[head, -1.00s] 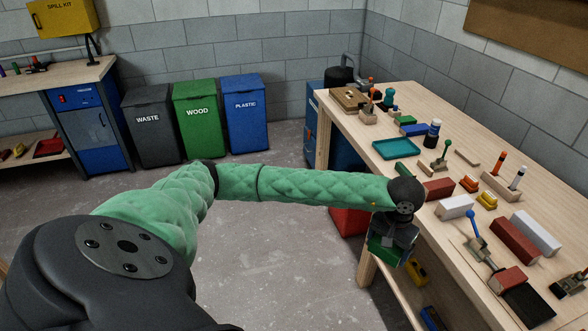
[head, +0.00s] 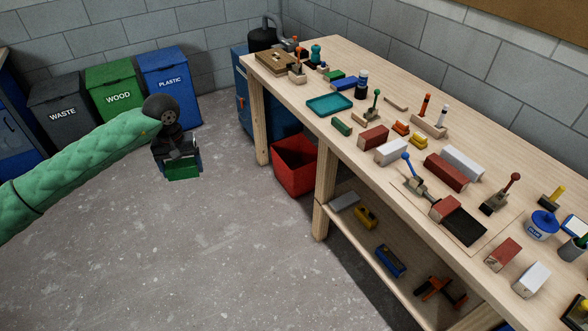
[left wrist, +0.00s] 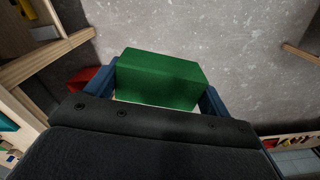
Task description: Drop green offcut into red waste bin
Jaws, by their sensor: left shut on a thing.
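My left gripper (head: 181,164) is shut on the green offcut (head: 183,173) and holds it above the open floor, left of the bench. In the left wrist view the green offcut (left wrist: 160,78) sits between the two blue fingers (left wrist: 212,103). The red waste bin (head: 293,168) stands open on the floor by the bench's front legs, to the right of my gripper and apart from it. A bit of red, likely this bin, shows in the left wrist view (left wrist: 84,79). My right gripper is not in view.
The workbench (head: 300,86) runs along the right with many blocks and tools, including another green block (head: 341,126). Its lower shelf (head: 350,236) holds several items. Lidded waste (head: 62,112), wood (head: 117,97) and plastic (head: 170,84) bins stand at the back left. The middle floor is clear.

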